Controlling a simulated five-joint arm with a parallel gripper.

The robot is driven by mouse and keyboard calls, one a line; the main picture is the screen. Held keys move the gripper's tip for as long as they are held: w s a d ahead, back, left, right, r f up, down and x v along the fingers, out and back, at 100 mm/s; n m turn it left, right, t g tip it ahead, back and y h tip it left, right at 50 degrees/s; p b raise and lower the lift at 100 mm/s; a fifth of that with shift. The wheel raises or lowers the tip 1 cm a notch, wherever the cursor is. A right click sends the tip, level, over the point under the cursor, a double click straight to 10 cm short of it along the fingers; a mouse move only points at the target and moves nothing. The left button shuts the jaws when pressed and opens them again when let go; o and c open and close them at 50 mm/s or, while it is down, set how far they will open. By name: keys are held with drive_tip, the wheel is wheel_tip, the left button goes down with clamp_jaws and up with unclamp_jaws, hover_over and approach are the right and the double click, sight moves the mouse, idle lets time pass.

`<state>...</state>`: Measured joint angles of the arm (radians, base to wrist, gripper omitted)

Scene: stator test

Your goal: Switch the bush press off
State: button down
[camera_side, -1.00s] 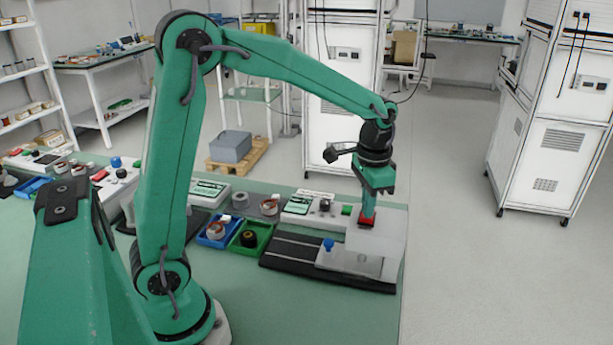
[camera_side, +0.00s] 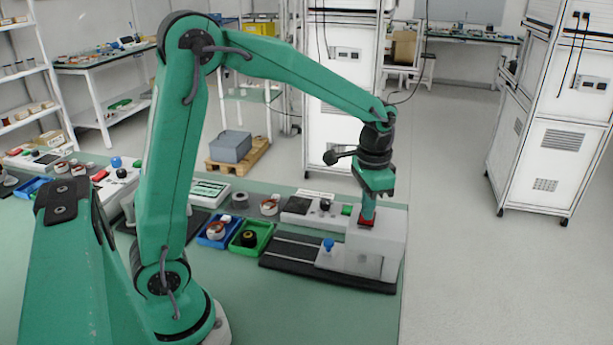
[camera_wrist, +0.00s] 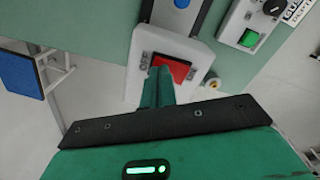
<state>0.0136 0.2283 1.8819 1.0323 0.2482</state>
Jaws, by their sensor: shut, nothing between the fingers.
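The bush press is a pale housing (camera_side: 378,245) on a dark base plate at the table's right end, with a blue knob (camera_side: 328,244) at its left. A red switch (camera_side: 366,224) sits on top of the housing. In the wrist view the red switch (camera_wrist: 178,67) lies in the white housing (camera_wrist: 200,50), with lettering on its left that seems to read OFF. My gripper (camera_side: 367,217) points down, fingers shut and empty, its tips at the red switch. In the wrist view my gripper (camera_wrist: 158,74) covers the switch's left part; contact cannot be told.
A blue tray (camera_side: 217,240) and a green tray (camera_side: 262,232) hold parts nearby. The front of the green table (camera_side: 300,310) is clear.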

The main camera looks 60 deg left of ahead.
drive_tip(key=shift+r, duration=3.4)
drive_tip(key=s+r+n+t, duration=0.1)
drive_tip(key=s+n+t, duration=0.2)
drive_tip(key=s, duration=1.5)
drive_tip(key=shift+s+a+r+t, duration=0.3)
drive_tip(key=shift+s+r+t, duration=0.1)
drive_tip(key=shift+t, duration=0.9)
